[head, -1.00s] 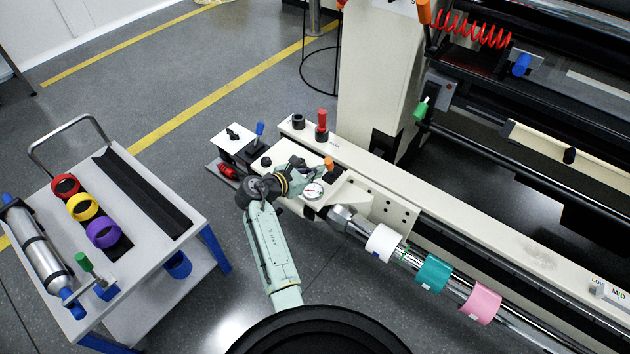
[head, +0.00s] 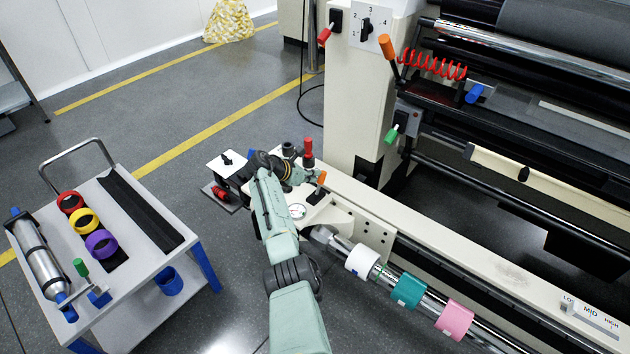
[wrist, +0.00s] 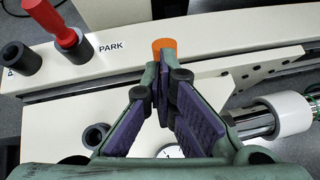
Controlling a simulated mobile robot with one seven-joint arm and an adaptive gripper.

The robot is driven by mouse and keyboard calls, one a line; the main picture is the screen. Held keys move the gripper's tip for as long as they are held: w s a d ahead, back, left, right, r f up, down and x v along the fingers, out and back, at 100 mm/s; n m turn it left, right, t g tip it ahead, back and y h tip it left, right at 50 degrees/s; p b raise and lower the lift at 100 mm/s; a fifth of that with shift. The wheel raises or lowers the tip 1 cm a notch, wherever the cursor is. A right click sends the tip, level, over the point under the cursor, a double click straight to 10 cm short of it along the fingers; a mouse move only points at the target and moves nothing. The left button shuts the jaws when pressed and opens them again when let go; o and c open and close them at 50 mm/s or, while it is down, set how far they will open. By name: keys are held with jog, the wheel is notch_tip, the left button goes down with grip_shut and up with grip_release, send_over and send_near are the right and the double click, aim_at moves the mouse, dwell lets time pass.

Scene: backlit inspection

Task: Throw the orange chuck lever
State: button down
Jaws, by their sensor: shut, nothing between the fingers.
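The orange chuck lever (head: 322,177) stands on the cream machine bed, behind the round dial gauge (head: 297,211). Its orange top also shows in the wrist view (wrist: 164,45), just beyond my fingertips; its lower part is hidden behind them. My gripper (head: 312,173) is beside the lever, on its left in the head view. In the wrist view its purple-padded fingers (wrist: 160,88) come together at the tips with nothing held. I cannot tell whether the fingers touch the lever.
A red-handled peg (head: 308,152) stands in a black socket close behind my gripper, near a "PARK" label. The shaft with white (head: 362,262), teal (head: 407,290) and pink (head: 454,319) rings runs to the lower right. A cart (head: 140,290) stands at left, with open floor between.

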jog(key=shift+w+d, duration=0.15)
jog(key=shift+w, duration=0.25)
jog(key=shift+r, duration=0.15)
dwell(0.4)
